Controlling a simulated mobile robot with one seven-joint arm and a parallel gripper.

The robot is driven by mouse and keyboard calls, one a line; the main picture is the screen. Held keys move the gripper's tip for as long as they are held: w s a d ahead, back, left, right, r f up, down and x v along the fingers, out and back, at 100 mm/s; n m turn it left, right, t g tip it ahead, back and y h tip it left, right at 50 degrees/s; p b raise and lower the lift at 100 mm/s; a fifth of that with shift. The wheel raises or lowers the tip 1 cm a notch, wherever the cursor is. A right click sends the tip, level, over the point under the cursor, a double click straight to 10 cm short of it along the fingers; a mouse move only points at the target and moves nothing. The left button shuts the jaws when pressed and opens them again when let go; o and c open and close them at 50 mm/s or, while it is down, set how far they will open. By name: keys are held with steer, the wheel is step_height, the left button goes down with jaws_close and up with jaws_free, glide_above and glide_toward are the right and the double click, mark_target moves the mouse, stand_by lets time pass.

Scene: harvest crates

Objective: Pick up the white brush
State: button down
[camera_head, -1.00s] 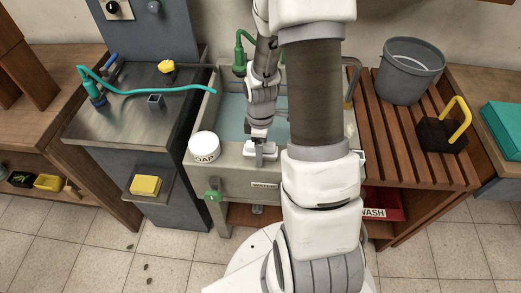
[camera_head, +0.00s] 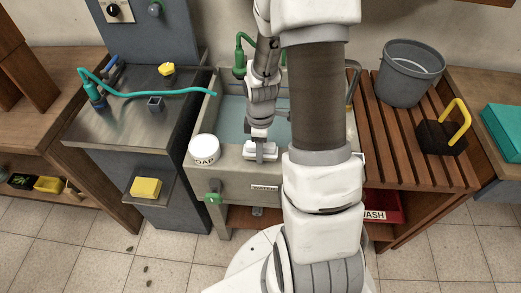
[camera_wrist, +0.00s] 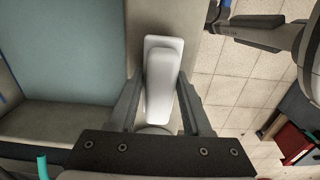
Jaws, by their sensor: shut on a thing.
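The white brush (camera_wrist: 160,85) lies between the two fingers of my gripper (camera_wrist: 162,100) in the wrist view, with a finger against each side. It has a pale block-like body with a narrower raised part on top. In the head view my gripper (camera_head: 261,146) is at the front rim of the sink, right of the soap tub, and the white brush (camera_head: 260,156) shows just below it. My gripper is shut on the brush. I cannot tell whether the brush still touches the rim. Its underside is hidden.
The sink (camera_head: 228,180) holds water behind the gripper. A white soap tub (camera_head: 204,149) stands on the rim's left corner. A green tap handle (camera_head: 213,198) sticks out in front.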

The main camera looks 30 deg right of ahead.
step_height(320, 180, up, 3)
steer(key=shift+r+p, duration=0.1)
steer(key=shift+p, duration=0.2)
steer(key=s+d+r+p, duration=0.1)
steer(key=s+d+r, duration=0.5)
steer(key=s+d, duration=0.2)
steer(key=shift+d+r, duration=0.15)
steer(key=shift+r, duration=0.25)
steer(key=shift+s, duration=0.1)
steer(key=c, duration=1)
jaws_free()
steer(key=c, duration=0.5)
